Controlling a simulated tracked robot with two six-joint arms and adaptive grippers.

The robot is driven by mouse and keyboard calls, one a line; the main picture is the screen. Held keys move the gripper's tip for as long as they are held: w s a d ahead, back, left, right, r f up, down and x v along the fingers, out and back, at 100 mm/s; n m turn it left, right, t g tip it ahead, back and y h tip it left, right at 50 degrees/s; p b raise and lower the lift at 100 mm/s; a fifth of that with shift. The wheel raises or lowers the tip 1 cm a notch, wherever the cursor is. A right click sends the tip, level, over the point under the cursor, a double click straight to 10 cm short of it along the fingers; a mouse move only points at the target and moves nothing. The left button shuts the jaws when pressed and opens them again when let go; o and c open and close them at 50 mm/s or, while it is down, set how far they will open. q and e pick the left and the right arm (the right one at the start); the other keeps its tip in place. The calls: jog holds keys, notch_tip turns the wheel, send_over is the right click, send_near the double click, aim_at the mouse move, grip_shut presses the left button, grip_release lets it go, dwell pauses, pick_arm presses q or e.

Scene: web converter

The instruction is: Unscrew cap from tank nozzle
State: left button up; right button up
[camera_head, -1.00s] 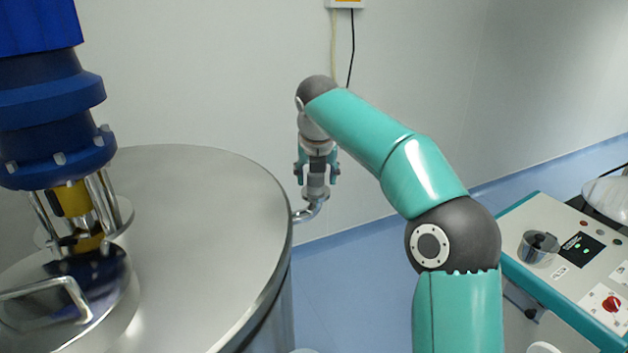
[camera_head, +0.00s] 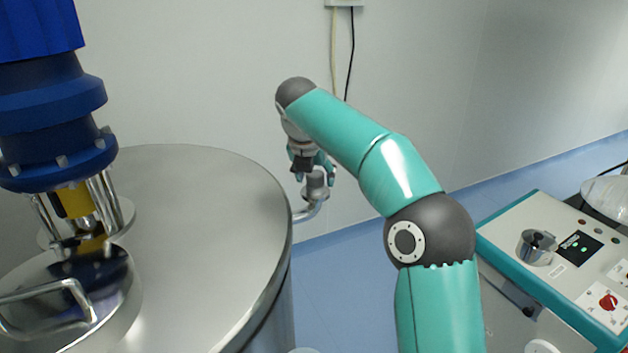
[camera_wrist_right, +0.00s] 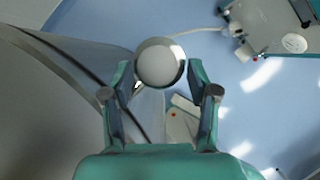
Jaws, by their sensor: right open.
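The steel tank (camera_head: 215,215) fills the left of the head view. Its nozzle (camera_head: 306,213) is a bent pipe from the tank's right side, turning upward. The round metal cap (camera_head: 316,180) sits on the nozzle's top end; in the right wrist view the cap (camera_wrist_right: 159,63) shows from above as a bright disc. My right gripper (camera_head: 314,170) is above the cap, tilted. In the wrist view my right gripper (camera_wrist_right: 159,78) is open, one finger on each side of the cap, with a small gap showing at the right finger. My left gripper is not in view.
A blue motor unit (camera_head: 55,120) and a hatch lid with a handle (camera_head: 75,300) stand on the tank's top at left. A control panel (camera_head: 560,255) with a red knob is at right. The wall is behind the nozzle; blue floor lies clear between.

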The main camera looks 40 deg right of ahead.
jog(key=shift+w+m, duration=0.2)
jog(key=shift+m, duration=0.3)
jog(key=shift+s, duration=0.1)
jog(key=shift+a+m+g, duration=0.1)
jog(key=shift+m+g, duration=0.4)
jog(key=shift+m, duration=0.1)
jog(key=shift+w+f+m+h, duration=0.1)
jog(key=shift+w+m+h, duration=0.2)
jog(key=shift+m, duration=0.1)
jog(key=shift+s, duration=0.1)
jog(key=shift+s, duration=0.1)
jog(key=shift+w+m+g, duration=0.25)
jog(key=shift+m+g, duration=0.35)
jog(key=shift+m, duration=0.4)
jog(key=shift+s, duration=0.1)
